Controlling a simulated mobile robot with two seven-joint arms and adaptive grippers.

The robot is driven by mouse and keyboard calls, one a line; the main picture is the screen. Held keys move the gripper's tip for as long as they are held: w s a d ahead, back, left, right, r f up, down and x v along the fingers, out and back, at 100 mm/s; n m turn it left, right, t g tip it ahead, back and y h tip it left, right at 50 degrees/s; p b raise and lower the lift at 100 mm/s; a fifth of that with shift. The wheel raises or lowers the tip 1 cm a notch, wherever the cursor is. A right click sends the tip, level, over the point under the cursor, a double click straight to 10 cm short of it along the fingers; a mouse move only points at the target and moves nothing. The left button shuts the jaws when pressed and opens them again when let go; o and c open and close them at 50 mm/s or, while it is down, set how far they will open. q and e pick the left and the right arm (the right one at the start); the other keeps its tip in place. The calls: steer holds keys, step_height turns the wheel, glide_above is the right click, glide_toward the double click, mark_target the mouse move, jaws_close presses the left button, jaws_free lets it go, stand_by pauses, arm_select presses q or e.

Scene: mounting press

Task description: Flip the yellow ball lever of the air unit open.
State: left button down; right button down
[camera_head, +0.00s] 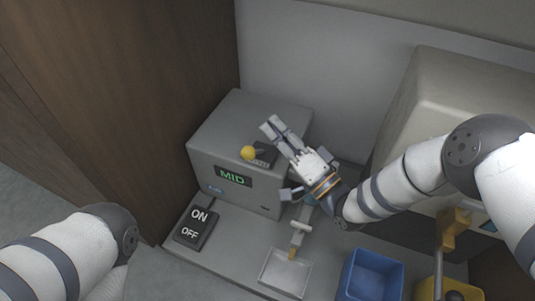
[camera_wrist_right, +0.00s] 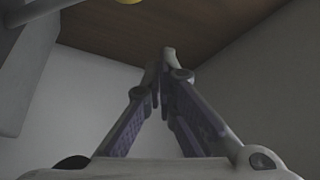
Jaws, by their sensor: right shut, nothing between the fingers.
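The air unit (camera_head: 232,191) is a grey box with a green "MID" display on its front, standing at the back left of the bench. Its yellow ball (camera_head: 248,153) shows on the top, near the front edge. My right gripper (camera_head: 272,126) is over the right part of the box top, to the right of the ball and apart from it in the picture. Its fingers are shut with nothing between them. In the right wrist view the fingers (camera_wrist_right: 168,55) meet at the tips, and a yellow piece shows at the top edge. My left gripper is out of view; only my left arm shows.
An ON/OFF switch (camera_head: 196,228) lies in front of the box. A clear square tray (camera_head: 286,272), a blue bin (camera_head: 371,276) and a yellow bin (camera_head: 456,290) stand along the front. A large beige machine (camera_head: 455,85) is at the right. A wooden panel (camera_head: 130,90) bounds the left.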

steer(key=f+p+v, duration=0.1)
steer(key=v, duration=0.8)
steer(key=shift+d, duration=0.2)
